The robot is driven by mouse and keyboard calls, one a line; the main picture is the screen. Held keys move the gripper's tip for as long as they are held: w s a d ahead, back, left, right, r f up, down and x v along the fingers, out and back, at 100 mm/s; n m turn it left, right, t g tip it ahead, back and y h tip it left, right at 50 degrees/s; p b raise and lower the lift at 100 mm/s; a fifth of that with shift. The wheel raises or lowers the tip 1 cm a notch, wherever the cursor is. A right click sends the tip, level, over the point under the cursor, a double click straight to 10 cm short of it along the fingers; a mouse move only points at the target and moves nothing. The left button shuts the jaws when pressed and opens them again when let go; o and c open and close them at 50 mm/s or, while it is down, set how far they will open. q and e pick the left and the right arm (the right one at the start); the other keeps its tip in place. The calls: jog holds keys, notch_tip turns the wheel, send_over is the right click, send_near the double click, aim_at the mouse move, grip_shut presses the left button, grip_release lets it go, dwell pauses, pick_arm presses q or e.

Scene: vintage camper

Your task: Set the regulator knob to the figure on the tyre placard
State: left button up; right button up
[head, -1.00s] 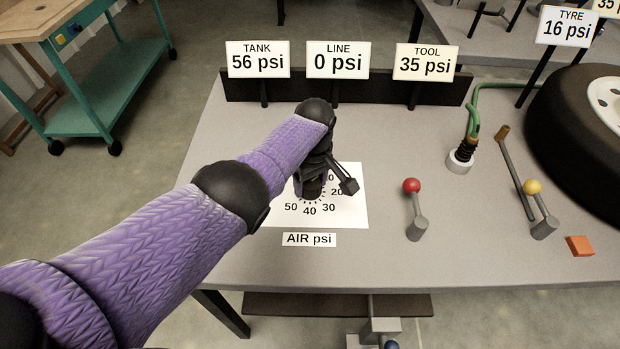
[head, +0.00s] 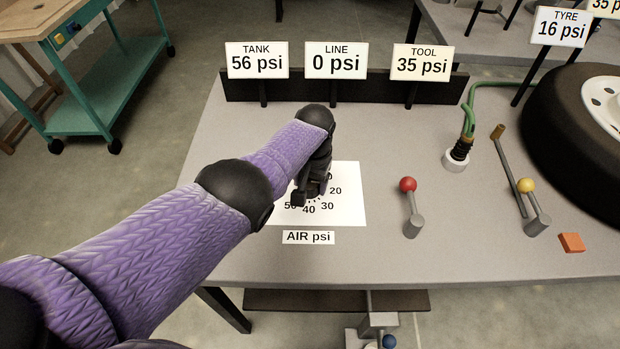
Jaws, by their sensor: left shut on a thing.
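The regulator dial (head: 348,208) is a white square marked with figures up to 50, labelled AIR psi (head: 308,237); 20, 30 and 40 show clearly. My left gripper (head: 308,192) points down at its centre, shut on the regulator knob, which is mostly hidden under it. I cannot read the knob's setting. A sign reading TYRE 16 psi (head: 559,27) stands at the upper right by the tyre (head: 560,130). Behind it another sign (head: 606,6), cut by the frame edge, shows "35 p". My right gripper is not in view.
Signs at the back read TANK 56 psi (head: 257,61), LINE 0 psi (head: 336,61) and TOOL 35 psi (head: 421,63). To the right stand a red-knobbed lever (head: 409,200), a yellow-knobbed lever (head: 531,200), a hose fitting (head: 457,157) and an orange block (head: 571,243).

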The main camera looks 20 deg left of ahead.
aim_at(310, 183)
pick_arm(q)
jog(key=m, duration=0.5)
jog(key=shift+s+m+p, duration=0.1)
jog(key=shift+m+p, duration=0.2)
jog(key=shift+p, duration=0.05)
jog(key=m, duration=0.3)
jog(key=shift+m, duration=1.3)
jog(key=shift+t, duration=0.3)
jog(key=o, duration=1.2)
jog(key=r+p, duration=0.7)
jog(key=r, duration=0.2)
jog(key=shift+s+r+p, duration=0.15)
jog(key=shift+s+p, duration=0.05)
jog(key=shift+p, duration=0.2)
jog(key=shift+r, duration=0.35)
